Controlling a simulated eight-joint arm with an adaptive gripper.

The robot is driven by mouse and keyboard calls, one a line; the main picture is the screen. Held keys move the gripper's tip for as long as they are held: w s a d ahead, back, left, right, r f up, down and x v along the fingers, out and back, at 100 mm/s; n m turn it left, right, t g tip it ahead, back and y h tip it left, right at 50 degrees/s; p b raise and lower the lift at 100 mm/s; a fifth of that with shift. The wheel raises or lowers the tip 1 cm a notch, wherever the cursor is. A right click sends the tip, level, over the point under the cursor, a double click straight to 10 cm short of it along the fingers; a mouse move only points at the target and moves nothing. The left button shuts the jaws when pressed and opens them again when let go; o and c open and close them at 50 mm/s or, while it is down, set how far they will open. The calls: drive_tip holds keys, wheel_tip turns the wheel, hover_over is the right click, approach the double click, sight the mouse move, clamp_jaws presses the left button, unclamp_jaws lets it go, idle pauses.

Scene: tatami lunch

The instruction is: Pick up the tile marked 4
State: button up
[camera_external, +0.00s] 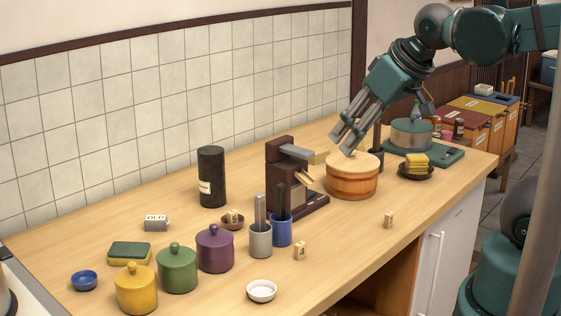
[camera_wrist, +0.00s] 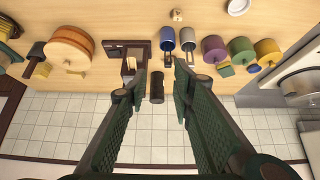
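The tile marked 4 (camera_external: 300,250) is a small light wooden block standing on the counter, in front of the grey and blue cups. In the wrist view a small wooden tile (camera_wrist: 177,15), apparently the same one, shows at the top edge, its mark too small to read. My gripper (camera_external: 345,143) is open and empty, raised above the wooden tub at the right, well away from the tile. Its two spread fingers also show in the wrist view (camera_wrist: 160,80). Another tile (camera_external: 389,219) stands nearer the right front edge. A tile marked 5 (camera_external: 232,216) sits in a brown bowl.
The grey cup (camera_external: 261,240) and blue cup (camera_external: 282,229) stand just behind the tile. A white dish (camera_external: 262,291) lies to its left. The dark dispenser (camera_external: 282,175) and wooden tub (camera_external: 352,182) stand between my gripper and the cups.

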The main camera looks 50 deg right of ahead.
drive_tip(key=shift+o, duration=0.2)
drive_tip(key=shift+w, duration=0.1)
idle(0.6)
drive_tip(key=n+g+p, duration=0.3)
drive_tip(key=n+g, duration=0.4)
drive_tip(key=n, duration=1)
hover_over(299, 244)
drive_tip(key=shift+f, duration=9)
drive_tip(key=shift+f, duration=0.15)
drive_tip(key=shift+f, duration=1.15)
drive_tip(key=shift+f, duration=0.15)
